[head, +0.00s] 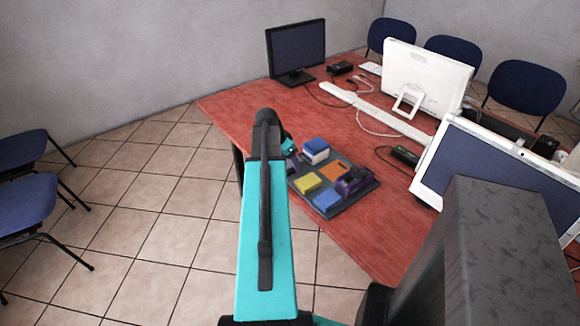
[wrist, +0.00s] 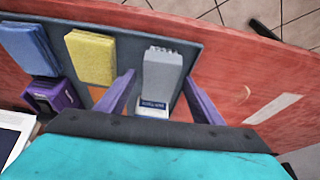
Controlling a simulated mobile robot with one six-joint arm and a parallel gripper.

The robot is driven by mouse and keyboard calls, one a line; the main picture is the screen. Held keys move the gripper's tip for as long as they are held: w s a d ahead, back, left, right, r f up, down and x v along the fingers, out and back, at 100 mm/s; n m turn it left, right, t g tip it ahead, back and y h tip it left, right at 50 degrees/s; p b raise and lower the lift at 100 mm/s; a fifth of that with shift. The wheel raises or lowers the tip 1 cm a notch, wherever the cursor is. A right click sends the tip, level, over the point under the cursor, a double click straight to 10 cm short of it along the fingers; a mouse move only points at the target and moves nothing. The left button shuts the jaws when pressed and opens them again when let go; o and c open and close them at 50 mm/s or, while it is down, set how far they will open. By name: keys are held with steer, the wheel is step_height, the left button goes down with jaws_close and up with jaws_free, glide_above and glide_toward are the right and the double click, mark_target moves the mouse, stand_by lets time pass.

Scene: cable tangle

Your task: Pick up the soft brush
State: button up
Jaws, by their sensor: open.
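In the head view, my arm hides most of that spot, and my gripper (head: 296,157) shows only in part over the tray (head: 358,198).
The tray also holds a blue sponge (wrist: 30,50), a yellow sponge (wrist: 91,58), a purple item (wrist: 50,97), an orange piece (head: 328,172) and a blue-and-white block (head: 316,150). Monitors and cables stand farther back on the red table (head: 385,225). The tray lies near the table's edge.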

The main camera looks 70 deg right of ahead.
steer(key=shift+s+d+f, duration=0.1)
steer(key=shift+d+f, duration=0.05)
steer(key=shift+f, duration=0.25)
steer(key=c, duration=1.2)
steer(key=shift+r, duration=0.15)
steer(key=shift+r+b, duration=0.55)
steer(key=shift+r, duration=1)
steer(key=shift+w+a+r+b, duration=0.25)
steer(key=shift+w+a+b, duration=0.35)
steer(key=shift+a, duration=2.05)
steer(key=shift+w+a+r+b, duration=0.3)
steer(key=shift+a+b, duration=0.55)
steer(key=shift+a, duration=1.75)
steer(key=shift+w+a+r+b, duration=0.35)
steer(key=shift+a+b, duration=0.35)
steer(key=shift+a, duration=1.95)
steer(key=shift+f, duration=0.1)
